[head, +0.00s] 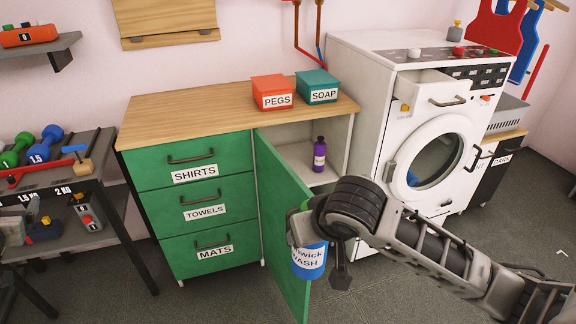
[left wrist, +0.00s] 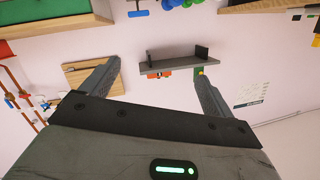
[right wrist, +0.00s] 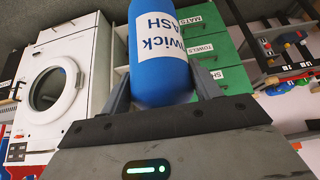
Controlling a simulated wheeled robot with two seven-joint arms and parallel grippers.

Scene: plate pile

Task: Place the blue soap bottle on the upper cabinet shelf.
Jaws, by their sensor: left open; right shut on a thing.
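The blue soap bottle (head: 308,262) with a white label is held by my right gripper (head: 312,238), in front of the open cabinet. In the right wrist view the bottle (right wrist: 158,75) sits between both fingers of my right gripper (right wrist: 163,95). The upper cabinet shelf (head: 308,172) shows behind the open green door (head: 284,225), with a purple bottle (head: 319,155) standing upright on it. My right arm hides the lower part of the cabinet.
The cabinet's wooden top (head: 220,112) carries a red PEGS box (head: 272,91) and a teal SOAP box (head: 317,86). A white washing machine (head: 430,130) stands close on the right. A rack with dumbbells (head: 45,148) stands left.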

